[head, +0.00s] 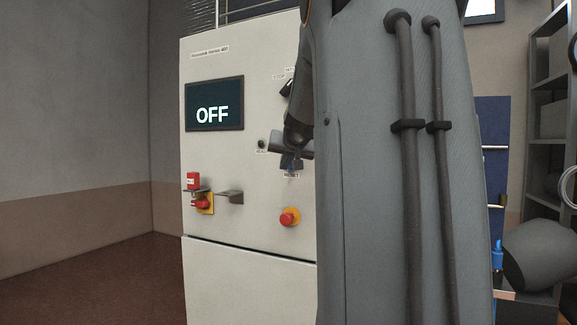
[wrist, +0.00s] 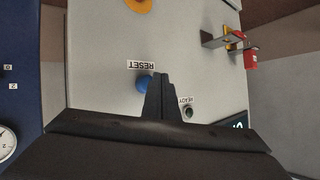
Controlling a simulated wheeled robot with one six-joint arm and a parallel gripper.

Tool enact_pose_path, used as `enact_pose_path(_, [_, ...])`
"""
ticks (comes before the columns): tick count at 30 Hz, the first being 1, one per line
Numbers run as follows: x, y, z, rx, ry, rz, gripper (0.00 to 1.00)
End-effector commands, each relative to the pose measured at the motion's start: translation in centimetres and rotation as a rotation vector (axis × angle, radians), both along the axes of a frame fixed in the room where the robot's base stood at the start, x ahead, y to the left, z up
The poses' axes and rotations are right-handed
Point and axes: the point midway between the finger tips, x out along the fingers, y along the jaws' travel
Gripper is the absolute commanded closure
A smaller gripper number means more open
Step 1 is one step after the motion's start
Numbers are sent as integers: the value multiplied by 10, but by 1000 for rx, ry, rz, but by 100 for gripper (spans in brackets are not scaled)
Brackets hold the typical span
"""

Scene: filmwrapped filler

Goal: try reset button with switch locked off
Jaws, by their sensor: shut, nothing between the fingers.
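The blue reset button (wrist: 144,83) is on the cabinet front, beside its RESET label (wrist: 141,65). My gripper (wrist: 158,77) is shut and empty, with its tips right at the button and partly covering it; I cannot tell whether they touch. In the head view my gripper (head: 291,163) is at the panel just above the RESET label. The red and yellow switch (head: 204,205) is at the cabinet's left, with a red padlock (head: 193,181) at it. The display (head: 214,104) reads OFF. The READY lamp (wrist: 188,113) looks dark green and unlit.
A red emergency stop on a yellow base (head: 290,217) is below the reset label. A metal bracket (head: 230,196) sticks out beside the switch. My arm hides the cabinet's right side. A grey shelf (head: 553,110) stands at the right; floor at the left is clear.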

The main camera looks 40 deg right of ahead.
Motion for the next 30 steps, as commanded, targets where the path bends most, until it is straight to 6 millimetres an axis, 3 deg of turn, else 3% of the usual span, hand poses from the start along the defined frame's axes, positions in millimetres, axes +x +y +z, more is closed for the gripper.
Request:
enact_pose_path(10, [-1, 3, 0, 0, 1, 1, 100])
enact_pose_path(24, [-17, 41, 2, -1, 0, 2, 100])
enact_pose_path(30, [-19, 47, 0, -1, 0, 0, 100])
